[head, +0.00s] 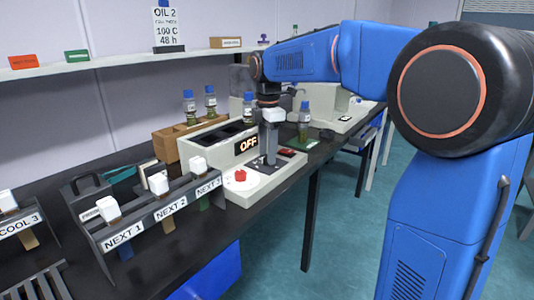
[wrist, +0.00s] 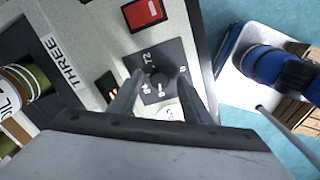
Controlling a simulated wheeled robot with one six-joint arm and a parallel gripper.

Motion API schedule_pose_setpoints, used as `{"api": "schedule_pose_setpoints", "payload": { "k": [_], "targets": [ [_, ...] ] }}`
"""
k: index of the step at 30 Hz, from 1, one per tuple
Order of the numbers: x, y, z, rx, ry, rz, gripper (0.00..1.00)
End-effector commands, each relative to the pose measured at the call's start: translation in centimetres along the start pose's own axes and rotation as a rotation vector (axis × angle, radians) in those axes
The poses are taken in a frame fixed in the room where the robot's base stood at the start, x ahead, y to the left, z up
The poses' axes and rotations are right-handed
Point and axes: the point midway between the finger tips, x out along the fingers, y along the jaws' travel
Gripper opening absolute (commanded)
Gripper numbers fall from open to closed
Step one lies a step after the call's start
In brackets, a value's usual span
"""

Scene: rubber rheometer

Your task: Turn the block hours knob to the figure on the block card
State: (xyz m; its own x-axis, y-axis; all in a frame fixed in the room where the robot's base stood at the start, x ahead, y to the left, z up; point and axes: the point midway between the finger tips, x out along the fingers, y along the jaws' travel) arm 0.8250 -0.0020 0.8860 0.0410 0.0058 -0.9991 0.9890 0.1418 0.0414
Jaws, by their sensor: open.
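The block card (head: 168,30) stands on the wall shelf in the head view and reads OIL 2, 100 C, 48 h. The block (head: 215,143) is a pale bench unit with a display reading OFF. Its hours knob (wrist: 158,80) is small and dark, at the centre of a dark square plate with figures around it in the wrist view. 72 and 0 are legible; the pointer direction is unclear. My gripper (wrist: 160,76) is open, pointing down over the plate, its fingers on either side of the knob. It hides the knob in the head view (head: 268,158).
A red knob (head: 240,175) on a white dial sits beside the plate, and a red switch (wrist: 145,13) is on its other side. Oil bottles (head: 190,107) stand behind. Racks marked NEXT (head: 170,213) stand at the left. The bench front edge is close.

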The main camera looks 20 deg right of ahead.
Motion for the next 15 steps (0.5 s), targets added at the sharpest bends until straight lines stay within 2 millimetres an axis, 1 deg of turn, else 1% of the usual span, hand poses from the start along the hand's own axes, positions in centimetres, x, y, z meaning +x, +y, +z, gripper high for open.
{"api": "schedule_pose_setpoints", "payload": {
  "k": [4,12,13,14,15],
  "targets": [
    [0.76,-0.04,0.00,0.000,0.000,-0.001,0.44],
    [0.87,-0.02,0.00,0.000,0.000,0.000,0.44],
    [0.87,-0.02,0.00,0.000,0.000,0.000,0.42],
    [0.86,-0.02,0.00,0.000,0.000,0.000,0.35],
    [0.86,-0.03,0.00,0.000,0.000,0.000,0.25]
  ]
}}
